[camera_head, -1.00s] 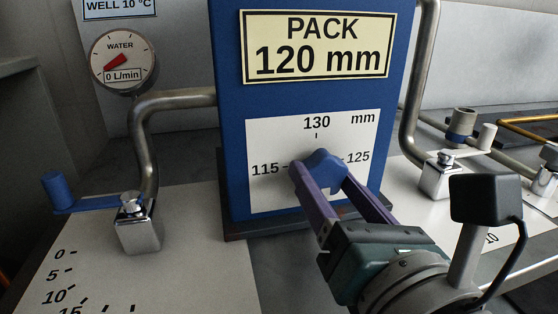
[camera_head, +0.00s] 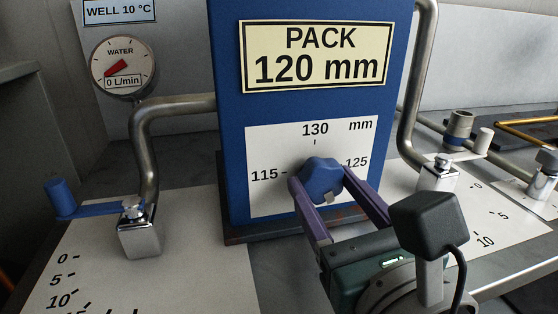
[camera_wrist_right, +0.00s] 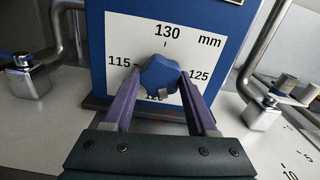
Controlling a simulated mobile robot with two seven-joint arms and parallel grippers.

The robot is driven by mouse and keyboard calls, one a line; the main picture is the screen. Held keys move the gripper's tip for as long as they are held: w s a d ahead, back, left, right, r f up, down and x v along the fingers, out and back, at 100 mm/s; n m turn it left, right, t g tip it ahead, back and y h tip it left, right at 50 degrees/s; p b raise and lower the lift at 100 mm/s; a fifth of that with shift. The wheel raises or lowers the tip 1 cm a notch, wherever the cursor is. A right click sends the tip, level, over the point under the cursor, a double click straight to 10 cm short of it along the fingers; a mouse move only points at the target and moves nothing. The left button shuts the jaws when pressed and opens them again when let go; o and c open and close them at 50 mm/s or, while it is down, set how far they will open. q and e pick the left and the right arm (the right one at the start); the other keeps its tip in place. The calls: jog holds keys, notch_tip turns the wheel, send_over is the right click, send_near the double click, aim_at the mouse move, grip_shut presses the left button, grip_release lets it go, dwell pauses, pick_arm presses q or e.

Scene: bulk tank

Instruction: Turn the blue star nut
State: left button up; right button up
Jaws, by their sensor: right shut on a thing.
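The blue star nut (camera_head: 321,178) sits on the white scale plate (camera_head: 265,147) on the front of the blue pack. The plate reads 115, 125 and 130 mm. In the right wrist view the nut (camera_wrist_right: 160,74) shows a small grey pointer at its lower edge, close to the partly hidden bottom mark. My right gripper (camera_head: 324,190) is shut on the nut, its purple fingers on either side of it. The fingers also show in the right wrist view (camera_wrist_right: 159,84). My left gripper is in neither view.
A yellow sign (camera_head: 316,55) on the pack reads PACK 120 mm. A water gauge (camera_head: 123,66) reads 0 L/min. A valve with a blue handle (camera_head: 61,197) stands left of the pack. Another valve (camera_head: 438,172) and pipes stand at right.

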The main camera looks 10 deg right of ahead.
jog(key=n+p, duration=0.1)
jog(key=n, duration=0.2)
jog(key=shift+r+n, duration=0.1)
jog(key=shift+n, duration=0.3)
jog(key=n+p, duration=0.1)
jog(key=n, duration=0.2)
jog(key=shift+n, duration=0.3)
jog(key=n+p, duration=0.1)
jog(key=n, duration=0.2)
jog(key=shift+n+p, duration=0.35)
jog(key=shift+n, duration=0.05)
jog(key=n+p, duration=0.1)
jog(key=n, duration=0.3)
jog(key=shift+d+p, duration=0.1)
jog(key=shift+p, duration=0.3)
jog(key=n+p, duration=0.1)
jog(key=n, duration=0.4)
jog(key=shift+r+p, duration=0.1)
jog(key=shift+p, duration=0.25)
jog(key=n+p, duration=0.1)
jog(key=n, duration=0.2)
jog(key=shift+n, duration=0.3)
jog(key=n+p, duration=0.1)
jog(key=n, duration=0.3)
jog(key=shift+n+p, duration=0.35)
jog(key=shift+n, duration=1.35)
